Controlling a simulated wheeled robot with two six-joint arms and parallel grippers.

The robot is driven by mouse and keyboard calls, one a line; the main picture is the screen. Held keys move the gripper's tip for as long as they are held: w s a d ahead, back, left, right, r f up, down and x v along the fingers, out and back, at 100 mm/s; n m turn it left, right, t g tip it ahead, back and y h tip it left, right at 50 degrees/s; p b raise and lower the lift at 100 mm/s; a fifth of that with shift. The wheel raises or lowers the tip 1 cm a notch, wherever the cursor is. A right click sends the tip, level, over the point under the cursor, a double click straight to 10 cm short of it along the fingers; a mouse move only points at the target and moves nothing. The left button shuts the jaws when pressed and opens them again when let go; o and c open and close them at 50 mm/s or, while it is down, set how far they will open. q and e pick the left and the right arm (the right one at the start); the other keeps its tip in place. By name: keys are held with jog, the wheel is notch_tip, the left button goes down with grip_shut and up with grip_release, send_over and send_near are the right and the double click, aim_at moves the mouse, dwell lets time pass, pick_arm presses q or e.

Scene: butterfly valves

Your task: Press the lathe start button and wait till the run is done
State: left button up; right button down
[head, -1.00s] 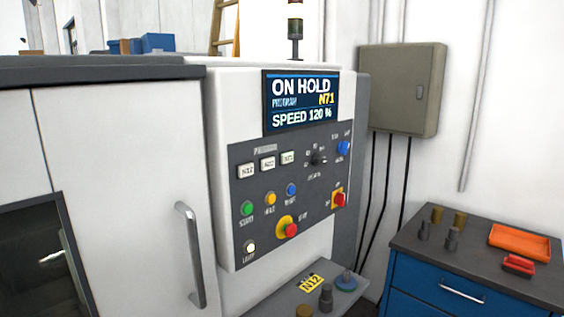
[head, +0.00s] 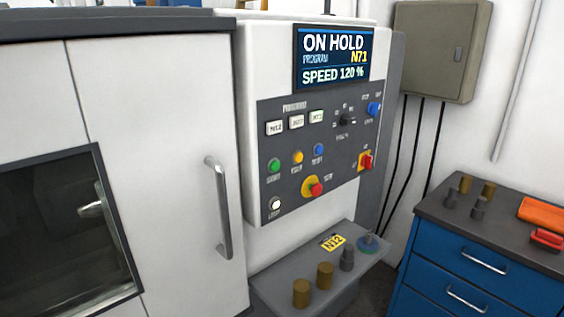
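The green start button (head: 274,165) is on the lathe's dark control panel (head: 330,190), left of a yellow button (head: 297,157) and a blue button (head: 318,150). The screen (head: 333,57) above reads ON HOLD, PROGRAM N71, SPEED 120 %. Three white program keys (head: 296,122) sit below the screen. A red emergency stop (head: 316,189) on a yellow base is lower on the panel. A white lamp button (head: 275,204) is at the lower left. Neither of my grippers is in view.
The lathe door handle (head: 218,207) sticks out left of the panel. A grey shelf (head: 290,272) under the panel holds brown and grey cylinders and a yellow N12 label (head: 333,243). A blue drawer cabinet (head: 480,262) stands at right, and a grey wall box (head: 437,48) hangs behind.

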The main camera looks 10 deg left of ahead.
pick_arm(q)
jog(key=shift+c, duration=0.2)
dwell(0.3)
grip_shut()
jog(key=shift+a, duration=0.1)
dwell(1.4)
